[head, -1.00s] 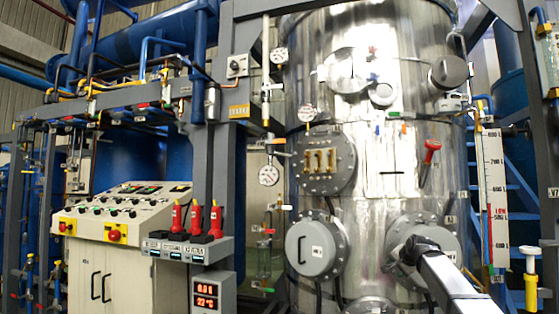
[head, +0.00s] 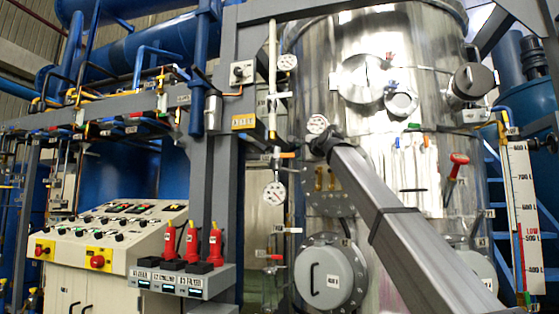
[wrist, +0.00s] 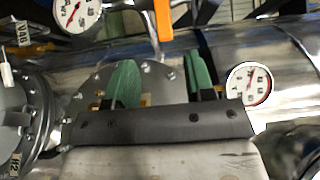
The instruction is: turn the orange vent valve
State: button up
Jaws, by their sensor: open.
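The orange vent valve handle (wrist: 163,18) shows at the top of the wrist view, ahead of my fingers and roughly in line with the gap between them. In the head view it is a small orange lever (head: 287,155) on the pipework left of the steel vessel, between two dials. My gripper (wrist: 156,68) is open, with two green fingers apart and nothing between them. It is apart from the handle in the wrist view. In the head view the end of my arm is beside the upper dial, and the fingers cannot be made out.
The upper dial (head: 318,124) shows close to my right finger in the wrist view (wrist: 249,84). The other dial (head: 275,192) is at the wrist view's top left (wrist: 75,12). The steel vessel (head: 400,110) and its round port cover (head: 322,278) stand close. A control console (head: 110,235) is left.

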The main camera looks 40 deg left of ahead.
aim_at(288, 155)
jog(key=x, duration=1.1)
jog(key=shift+a+r, duration=0.15)
jog(key=shift+r, duration=0.1)
grip_shut()
